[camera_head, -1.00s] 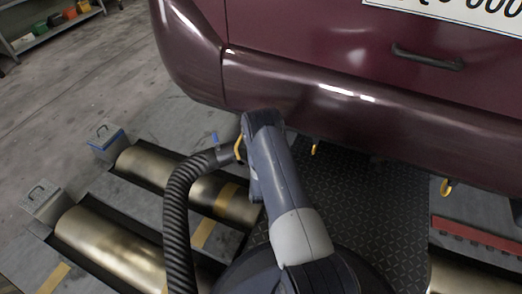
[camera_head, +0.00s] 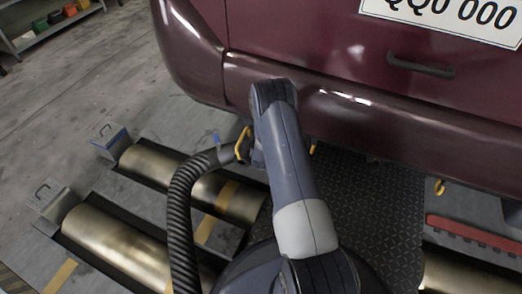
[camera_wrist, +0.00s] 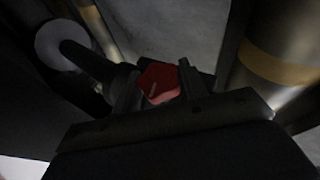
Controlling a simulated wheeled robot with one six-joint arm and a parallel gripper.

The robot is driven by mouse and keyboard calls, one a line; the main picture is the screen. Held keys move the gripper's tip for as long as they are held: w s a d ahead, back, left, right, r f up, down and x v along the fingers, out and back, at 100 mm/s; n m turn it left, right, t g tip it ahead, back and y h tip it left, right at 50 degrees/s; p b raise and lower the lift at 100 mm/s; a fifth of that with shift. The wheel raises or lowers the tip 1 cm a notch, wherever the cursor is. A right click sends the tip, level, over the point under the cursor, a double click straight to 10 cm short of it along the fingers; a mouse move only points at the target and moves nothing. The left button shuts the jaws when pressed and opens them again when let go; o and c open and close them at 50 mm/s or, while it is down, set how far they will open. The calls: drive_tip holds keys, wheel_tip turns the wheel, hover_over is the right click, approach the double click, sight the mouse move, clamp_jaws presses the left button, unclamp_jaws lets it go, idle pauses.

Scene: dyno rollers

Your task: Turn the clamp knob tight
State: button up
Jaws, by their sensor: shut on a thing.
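The clamp knob is a small red faceted piece (camera_wrist: 159,86) in the middle of the wrist view, with a pale mark on its face. My gripper (camera_wrist: 160,80) is shut on it, one dark finger on each side. In the head view my arm hides the gripper and the knob. A black ribbed hose (camera_head: 180,210) curves up to a fitting with a yellow part (camera_head: 243,142), just left of my arm under the bumper. Just left of the knob in the wrist view is a dark rod-like part (camera_wrist: 85,60); the clamp itself is too dark to make out.
The maroon car's rear bumper (camera_head: 400,125) overhangs close to my arm. Metal rollers (camera_head: 125,245) lie in the floor at the left. A dark tread plate (camera_head: 370,220) lies right of my arm. A red bar (camera_head: 475,235) is further right. A shelf (camera_head: 50,30) stands far left.

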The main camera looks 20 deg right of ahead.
idle(0.4)
drive_tip(key=o, duration=1)
drive_tip(key=p+v, duration=0.4)
drive_tip(key=v, duration=0.6)
drive_tip(key=shift+s+a+r, duration=0.1)
drive_tip(key=shift+r, duration=0.35)
drive_tip(key=b+x, duration=0.4)
drive_tip(key=x, duration=0.7)
drive_tip(key=shift+s+f, duration=0.15)
drive_tip(key=shift+f, duration=0.05)
drive_tip(key=shift+r, duration=0.1)
